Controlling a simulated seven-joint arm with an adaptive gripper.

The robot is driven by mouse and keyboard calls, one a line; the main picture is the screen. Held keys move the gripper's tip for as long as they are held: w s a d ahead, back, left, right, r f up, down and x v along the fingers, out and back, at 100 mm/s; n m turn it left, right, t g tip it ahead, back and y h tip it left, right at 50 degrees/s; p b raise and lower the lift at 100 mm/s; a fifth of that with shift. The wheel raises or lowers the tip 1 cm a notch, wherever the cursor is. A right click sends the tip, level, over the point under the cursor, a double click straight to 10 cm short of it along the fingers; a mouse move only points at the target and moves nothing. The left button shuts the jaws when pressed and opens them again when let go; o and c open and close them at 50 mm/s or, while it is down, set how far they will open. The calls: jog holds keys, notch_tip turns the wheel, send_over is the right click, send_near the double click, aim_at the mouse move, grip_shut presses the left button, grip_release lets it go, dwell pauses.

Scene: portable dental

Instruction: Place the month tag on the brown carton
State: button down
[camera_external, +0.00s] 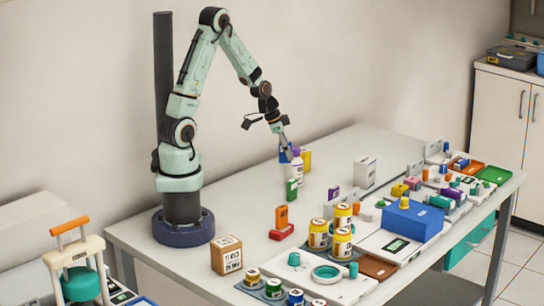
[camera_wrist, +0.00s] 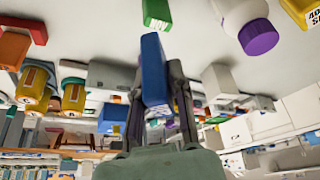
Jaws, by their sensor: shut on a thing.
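The brown carton (camera_external: 226,256) stands at the near left of the table, close to my base, with dark print on its faces. My gripper (camera_external: 286,150) is far from it, above the back of the table. In the wrist view my gripper (camera_wrist: 160,100) is shut on a blue block (camera_wrist: 154,68), which sticks out past the fingertips. Its blue also shows in the external view (camera_external: 284,156). No writing on it is readable, so I cannot tell if it is the month tag.
A white bottle with a purple cap (camera_external: 296,166), a green block (camera_external: 291,191) and a yellow box (camera_external: 305,159) stand around my gripper. An orange piece on a red base (camera_external: 282,222) and several yellow jars (camera_external: 318,236) stand nearer the carton.

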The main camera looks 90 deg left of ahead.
jog(key=d+m+g+h, duration=0.3)
jog(key=d+m+h, duration=0.1)
jog(key=d+m, duration=0.8)
notch_tip(320, 180, up, 4)
jog(key=m+g+y, duration=0.4)
jog(key=m+g, duration=0.2)
jog(key=m, duration=1.7)
send_over(216, 242)
jog(key=w, duration=0.2)
jog(key=f, duration=0.7)
jog(key=shift+s+a+f, duration=0.1)
jog(key=shift+s+f, duration=0.2)
jog(key=shift+f, duration=0.1)
jog(key=c, duration=1.1)
grip_release()
jog(key=shift+o, duration=0.2)
